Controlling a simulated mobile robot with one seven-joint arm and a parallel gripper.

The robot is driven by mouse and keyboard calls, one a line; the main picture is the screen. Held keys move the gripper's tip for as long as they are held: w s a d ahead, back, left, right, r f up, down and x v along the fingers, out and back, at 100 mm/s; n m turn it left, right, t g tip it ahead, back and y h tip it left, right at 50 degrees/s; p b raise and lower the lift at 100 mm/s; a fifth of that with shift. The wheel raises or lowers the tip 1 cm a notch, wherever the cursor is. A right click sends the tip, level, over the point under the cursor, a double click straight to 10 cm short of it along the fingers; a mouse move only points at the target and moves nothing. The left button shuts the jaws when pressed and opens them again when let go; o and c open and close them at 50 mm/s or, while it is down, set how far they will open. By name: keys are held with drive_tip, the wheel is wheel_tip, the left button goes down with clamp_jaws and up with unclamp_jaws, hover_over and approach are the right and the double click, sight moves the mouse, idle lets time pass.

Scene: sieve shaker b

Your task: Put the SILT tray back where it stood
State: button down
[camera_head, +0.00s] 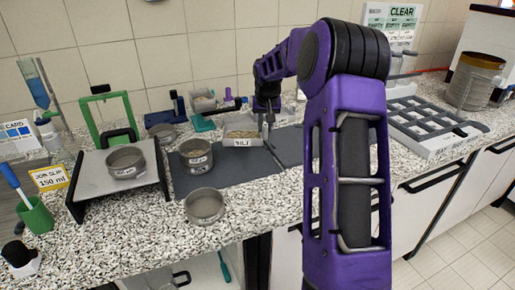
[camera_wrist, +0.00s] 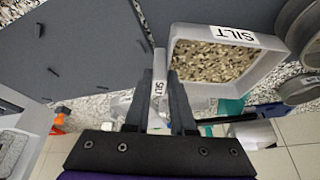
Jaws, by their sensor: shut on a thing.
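The SILT tray (camera_head: 230,139) is a light grey, shallow open tray with a SILT label on its front, at the far edge of the dark mat in the head view. In the wrist view the tray (camera_wrist: 213,31) lies right of the fingers, filled with speckled grains. My gripper (camera_head: 267,116) is at the tray's right end. Whether the tray touches the mat is not clear.
The dark mat (camera_head: 225,179) has a sieve (camera_head: 197,156) on it. Another sieve (camera_head: 204,205) stands at its front edge. A sloped stand (camera_head: 88,172) bears a sieve (camera_head: 126,162) at left. A compartmented grey rack (camera_head: 430,122) is at right. A teal scoop (camera_head: 205,124) lies behind.

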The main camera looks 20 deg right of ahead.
sight(265, 139)
drive_tip(key=shift+f, duration=3.25)
drive_tip(key=shift+f+b, duration=0.1)
drive_tip(key=shift+b, duration=0.2)
drive_tip(key=shift+f, duration=0.15)
drive_tip(key=c, duration=0.8)
unclamp_jaws()
drive_tip(key=shift+o, duration=0.2)
drive_tip(key=shift+r, duration=0.55)
drive_tip(key=v, duration=1.1)
drive_tip(key=shift+r+p, duration=0.2)
drive_tip(key=shift+p, duration=0.25)
drive_tip(key=shift+s, duration=0.1)
